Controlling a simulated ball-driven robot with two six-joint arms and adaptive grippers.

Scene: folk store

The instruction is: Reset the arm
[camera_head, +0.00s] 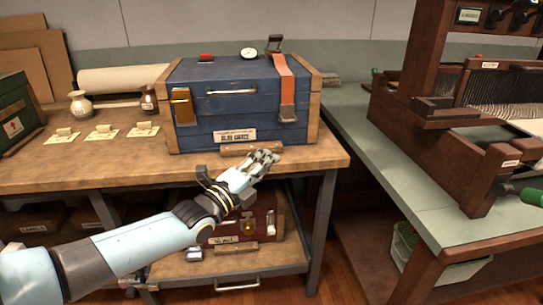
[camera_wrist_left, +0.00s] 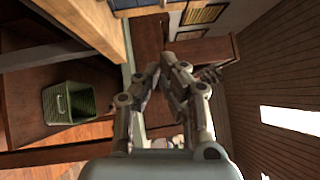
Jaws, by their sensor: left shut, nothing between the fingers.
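My left arm comes in from the left in the head view. My left gripper (camera_head: 264,160) is shut and empty, in front of the wooden table's (camera_head: 325,155) front edge, near the blue chest (camera_head: 225,97). In the left wrist view the fingers of my left gripper (camera_wrist_left: 165,68) come together at the tips with nothing between them. The blue chest stands on the table with its lid down, an orange strap (camera_head: 284,80) hanging over its right front. My right gripper is in neither view.
A red-brown chest (camera_head: 265,222) sits on the lower shelf below my gripper. A loom (camera_head: 430,110) stands on the green-topped table (camera_head: 390,160) at right. A green basket (camera_wrist_left: 70,102) shows below in the left wrist view. Cards (camera_head: 103,133) and a vase (camera_head: 80,106) are left of the blue chest.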

